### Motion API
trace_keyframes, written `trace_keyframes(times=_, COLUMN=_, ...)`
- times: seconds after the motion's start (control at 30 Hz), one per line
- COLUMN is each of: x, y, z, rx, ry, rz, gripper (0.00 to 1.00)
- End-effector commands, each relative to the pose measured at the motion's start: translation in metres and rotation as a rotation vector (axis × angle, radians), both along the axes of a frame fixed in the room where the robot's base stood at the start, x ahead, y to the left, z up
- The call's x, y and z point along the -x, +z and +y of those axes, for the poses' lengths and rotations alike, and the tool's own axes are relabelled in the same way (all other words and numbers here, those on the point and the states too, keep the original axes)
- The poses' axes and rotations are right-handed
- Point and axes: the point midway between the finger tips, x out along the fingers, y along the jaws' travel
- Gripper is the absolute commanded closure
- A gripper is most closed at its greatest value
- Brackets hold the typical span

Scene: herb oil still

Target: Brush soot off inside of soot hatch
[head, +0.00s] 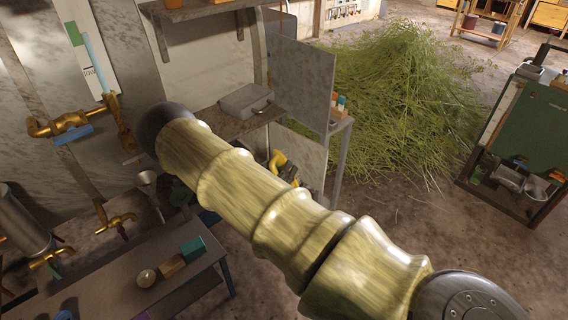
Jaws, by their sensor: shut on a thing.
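My arm crosses the middle of the head view from the lower right to a dark round joint at the upper left. My gripper is not visible; the arm hides what lies behind it. No brush can be made out. A speckled grey panel (303,80) stands out to the right of a metal shelf, and a second, lower grey panel (299,157) is partly covered by my arm. I cannot tell whether either is the soot hatch, and no soot can be made out.
A bench (165,276) with small blocks and a ball stands lower left, near brass taps (116,221). A grey box (246,101) sits on the shelf. A green herb heap (400,100) and a green-board stand (527,130) are right. Floor at lower right is clear.

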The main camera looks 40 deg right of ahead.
Motion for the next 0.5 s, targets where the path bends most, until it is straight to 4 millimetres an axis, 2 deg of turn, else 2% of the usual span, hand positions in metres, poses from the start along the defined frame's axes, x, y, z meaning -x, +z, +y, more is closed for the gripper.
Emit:
trace_keyframes(times=0.03, x=0.0002, y=0.0041, z=0.0, rx=0.0, ry=0.0, rz=0.001, gripper=0.68)
trace_keyframes(times=0.5, x=-0.0015, y=-0.0002, z=-0.007, rx=-0.002, ry=-0.001, rz=0.0, gripper=0.68)
